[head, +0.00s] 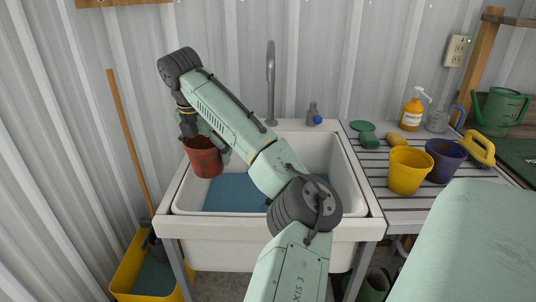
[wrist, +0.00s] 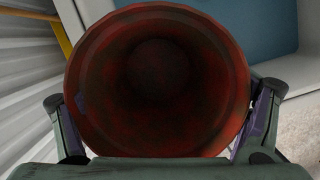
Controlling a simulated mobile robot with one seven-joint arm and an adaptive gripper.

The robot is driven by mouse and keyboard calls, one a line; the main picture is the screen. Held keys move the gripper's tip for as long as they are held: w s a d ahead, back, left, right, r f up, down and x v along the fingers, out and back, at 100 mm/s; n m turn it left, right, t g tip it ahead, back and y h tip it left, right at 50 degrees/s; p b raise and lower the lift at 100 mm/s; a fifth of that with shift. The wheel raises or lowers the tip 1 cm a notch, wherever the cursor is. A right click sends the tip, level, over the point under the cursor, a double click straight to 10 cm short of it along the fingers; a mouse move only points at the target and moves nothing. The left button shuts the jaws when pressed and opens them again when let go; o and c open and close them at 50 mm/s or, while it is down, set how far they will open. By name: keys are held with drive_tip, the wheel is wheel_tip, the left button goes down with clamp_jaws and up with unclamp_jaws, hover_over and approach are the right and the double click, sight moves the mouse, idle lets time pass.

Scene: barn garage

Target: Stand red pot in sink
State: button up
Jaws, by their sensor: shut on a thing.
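The red pot (head: 205,160) is held upright by my gripper (head: 205,147) over the left part of the white sink (head: 350,190). In the wrist view I look down into the open mouth of the red pot (wrist: 160,80). The fingers of my gripper (wrist: 165,120) press on its left and right sides. The pot's base appears above the blue mat (head: 232,192) on the sink floor, near the left wall; the exact gap is hard to tell. The blue mat also shows in the wrist view (wrist: 245,30). My arm covers the middle of the sink.
A grey tap (head: 270,75) rises behind the sink, with a small bottle (head: 313,114) on the rear ledge. On the right slatted rack stand a yellow pot (head: 409,170), a purple pot (head: 444,160) and an orange pump bottle (head: 413,110). A yellow mop bucket (head: 140,272) stands lower left.

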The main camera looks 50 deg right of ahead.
drive_tip(key=shift+m, duration=0.4)
drive_tip(key=shift+s+a+f+b+x, duration=0.15)
drive_tip(key=shift+s+a+b+x, duration=0.45)
drive_tip(key=shift+x, duration=3.8)
drive_tip(key=shift+s+a+f+b+x, duration=0.15)
drive_tip(key=shift+s+b+x, duration=0.75)
drive_tip(key=shift+x, duration=3.45)
drive_tip(key=shift+s+a+f+b+x, duration=0.2)
drive_tip(key=shift+s+a+b+x, duration=0.5)
drive_tip(key=shift+x, duration=3.7)
drive_tip(key=shift+w+d, duration=0.2)
drive_tip(key=shift+d, duration=0.1)
drive_tip(key=shift+f, duration=0.15)
drive_tip(key=o, duration=0.8)
drive_tip(key=shift+o, duration=0.2)
drive_tip(key=b+v, duration=0.1)
drive_tip(key=v, duration=1.1)
drive_tip(key=shift+r+b, duration=0.25)
drive_tip(key=shift+b, duration=0.1)
